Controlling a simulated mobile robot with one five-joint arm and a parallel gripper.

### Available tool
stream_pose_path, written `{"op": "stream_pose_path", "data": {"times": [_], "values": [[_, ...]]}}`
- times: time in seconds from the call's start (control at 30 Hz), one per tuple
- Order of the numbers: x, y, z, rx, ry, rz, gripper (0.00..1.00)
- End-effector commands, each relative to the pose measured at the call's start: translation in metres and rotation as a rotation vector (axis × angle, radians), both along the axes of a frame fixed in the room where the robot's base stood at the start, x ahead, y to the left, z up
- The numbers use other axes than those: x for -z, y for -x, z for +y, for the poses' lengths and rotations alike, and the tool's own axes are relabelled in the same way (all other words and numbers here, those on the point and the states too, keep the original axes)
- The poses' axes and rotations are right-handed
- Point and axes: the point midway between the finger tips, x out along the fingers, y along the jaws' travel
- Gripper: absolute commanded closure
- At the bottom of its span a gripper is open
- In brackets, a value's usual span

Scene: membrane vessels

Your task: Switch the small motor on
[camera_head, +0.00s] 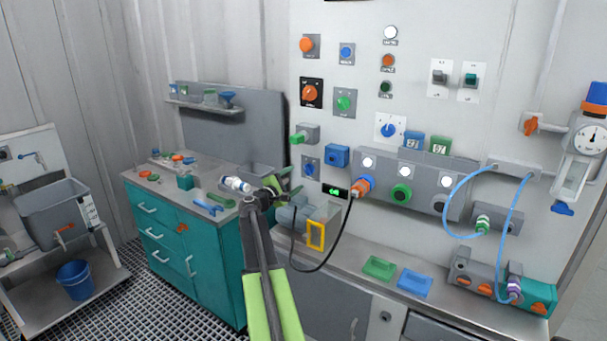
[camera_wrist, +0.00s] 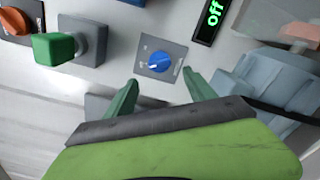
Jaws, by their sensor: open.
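A blue rotary knob (camera_wrist: 159,61) on a grey square plate sits on the wall panel, ahead of my fingertips in the wrist view. It also shows in the head view (camera_head: 310,168). A small black display (camera_wrist: 212,14) to its right reads "Off" in green letters. The small grey-blue motor (camera_wrist: 275,82) is at the right of the wrist view, and stands on the counter in the head view (camera_head: 293,214). My gripper (camera_wrist: 160,92) is open and empty, its two green fingers apart below the knob plate. No contact with the knob shows.
A green block handle (camera_wrist: 54,48) and an orange knob (camera_wrist: 17,20) sit left of the blue knob. A black cable (camera_head: 330,255) loops from an orange-blue plug (camera_head: 363,186). A yellow frame (camera_head: 316,235) stands beside the motor. Green and blue trays (camera_head: 379,268) lie on the counter.

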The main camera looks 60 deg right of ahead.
Motion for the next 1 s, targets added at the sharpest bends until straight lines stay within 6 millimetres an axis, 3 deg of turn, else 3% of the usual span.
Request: {"op": "stream_pose_path", "data": {"times": [0.1, 0.3, 0.67, 1.0], "values": [[0.0, -0.002, -0.031, 0.002, 0.0, 0.0, 0.36], [0.0, -0.001, -0.06, 0.0, 0.0, -0.001, 0.36], [0.0, 0.0, -0.067, -0.001, 0.0, -0.001, 0.36], [0.0, 0.0, -0.066, -0.001, 0.0, -0.001, 0.78]]}}
